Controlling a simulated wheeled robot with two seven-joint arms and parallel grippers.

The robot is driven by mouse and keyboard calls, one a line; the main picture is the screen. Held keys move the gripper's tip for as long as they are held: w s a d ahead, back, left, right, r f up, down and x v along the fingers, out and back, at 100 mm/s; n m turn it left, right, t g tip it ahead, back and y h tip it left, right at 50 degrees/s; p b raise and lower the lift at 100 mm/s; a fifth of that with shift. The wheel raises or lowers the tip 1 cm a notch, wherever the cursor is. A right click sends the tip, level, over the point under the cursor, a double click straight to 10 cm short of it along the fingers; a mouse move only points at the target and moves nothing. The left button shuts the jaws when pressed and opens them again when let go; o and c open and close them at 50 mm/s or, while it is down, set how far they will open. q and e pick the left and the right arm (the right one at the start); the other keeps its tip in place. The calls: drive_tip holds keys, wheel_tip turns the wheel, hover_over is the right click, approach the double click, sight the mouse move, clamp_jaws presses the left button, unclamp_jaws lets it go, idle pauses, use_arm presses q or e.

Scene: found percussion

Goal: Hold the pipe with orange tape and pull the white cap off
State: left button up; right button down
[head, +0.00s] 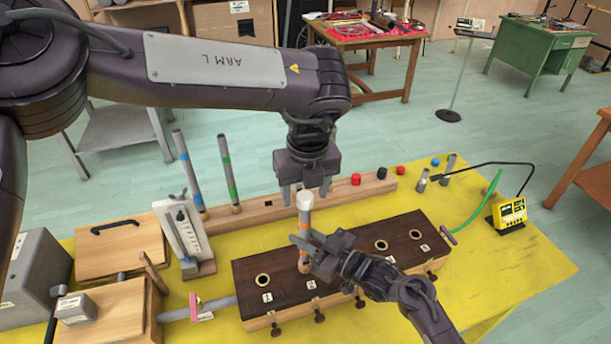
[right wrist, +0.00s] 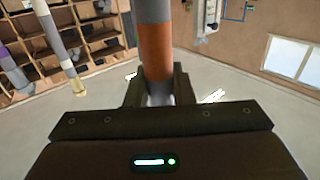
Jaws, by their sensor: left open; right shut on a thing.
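The grey pipe with orange tape (head: 304,232) stands upright over the dark wooden block (head: 333,260) at the hole labelled 2. I cannot tell whether its lower end is in the hole. The white cap (head: 305,201) sits on the pipe's top. My right gripper (head: 303,252) is shut on the pipe below the tape; the right wrist view shows the orange tape (right wrist: 156,52) just above the jaws (right wrist: 150,92). My left gripper (head: 305,191) is open, pointing down, with its fingers on either side of and slightly above the cap. I cannot tell if they touch it.
Pipes with blue tape (head: 189,172) and green tape (head: 229,175) stand in a wooden rack (head: 262,213) behind. Red and black caps (head: 355,179) lie on it. A white gauge (head: 183,235) stands left, and a yellow tuner (head: 509,213) right. The yellow table's right front is clear.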

sight(305, 196)
use_arm(q)
drive_tip(key=shift+f, duration=0.3)
drive_tip(key=c, duration=1.1)
drive_tip(key=shift+o, duration=0.2)
drive_tip(key=shift+r, duration=0.1)
drive_tip(key=shift+r, duration=0.35)
drive_tip(key=shift+r, duration=0.9)
drive_tip(key=shift+r, duration=0.1)
drive_tip(key=shift+r, duration=1.4)
use_arm(e)
drive_tip(key=c, duration=1.2)
unclamp_jaws()
